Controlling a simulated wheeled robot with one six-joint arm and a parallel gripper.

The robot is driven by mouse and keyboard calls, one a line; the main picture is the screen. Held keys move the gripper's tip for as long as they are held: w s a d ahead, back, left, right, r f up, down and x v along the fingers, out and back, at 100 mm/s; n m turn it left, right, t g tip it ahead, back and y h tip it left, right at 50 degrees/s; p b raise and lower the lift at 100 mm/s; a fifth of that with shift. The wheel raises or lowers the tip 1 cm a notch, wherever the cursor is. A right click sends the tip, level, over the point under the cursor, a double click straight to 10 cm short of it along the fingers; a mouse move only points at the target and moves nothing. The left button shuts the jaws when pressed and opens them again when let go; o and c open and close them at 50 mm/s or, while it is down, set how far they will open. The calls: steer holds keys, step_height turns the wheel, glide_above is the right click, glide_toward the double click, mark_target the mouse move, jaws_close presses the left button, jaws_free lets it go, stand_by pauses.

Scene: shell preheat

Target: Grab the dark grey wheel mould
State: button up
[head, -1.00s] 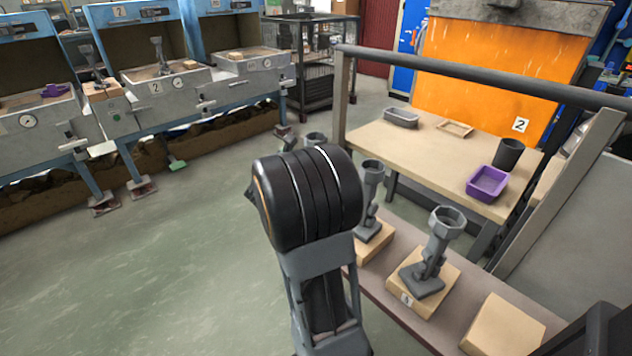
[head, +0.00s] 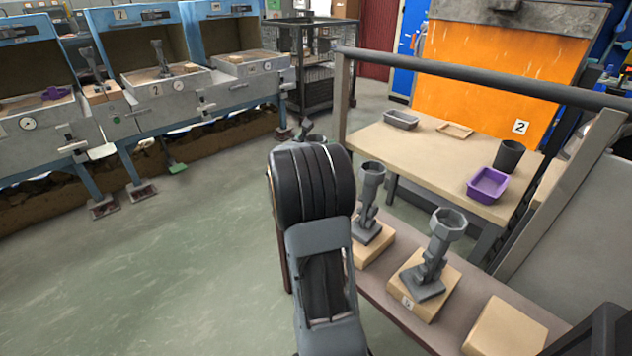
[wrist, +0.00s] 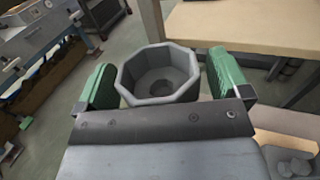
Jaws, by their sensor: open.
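In the wrist view my gripper (wrist: 162,74) is open, with a green finger on each side of a grey octagonal cup (wrist: 160,98), the top of a mould. The cup lies between the fingers, and I cannot tell whether they touch it. My arm hides most of this area in the head view. Two more grey moulds stand upright on wooden blocks there: one just right of my arm (head: 371,200) and one with an octagonal cup farther right (head: 436,250). Their wheel shapes are not clear, so I cannot tell which is the wheel mould.
The moulds' blocks stand on a narrow bench (head: 385,292), with a bare wooden block (head: 505,328) at its right. Behind are a rail (head: 480,75) and a table (head: 400,143) holding a purple tray (head: 488,184) and black cup (head: 508,155). Open floor lies left.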

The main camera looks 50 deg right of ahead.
steer(key=shift+c, duration=0.3)
steer(key=shift+r, duration=0.1)
steer(key=c, duration=1.5)
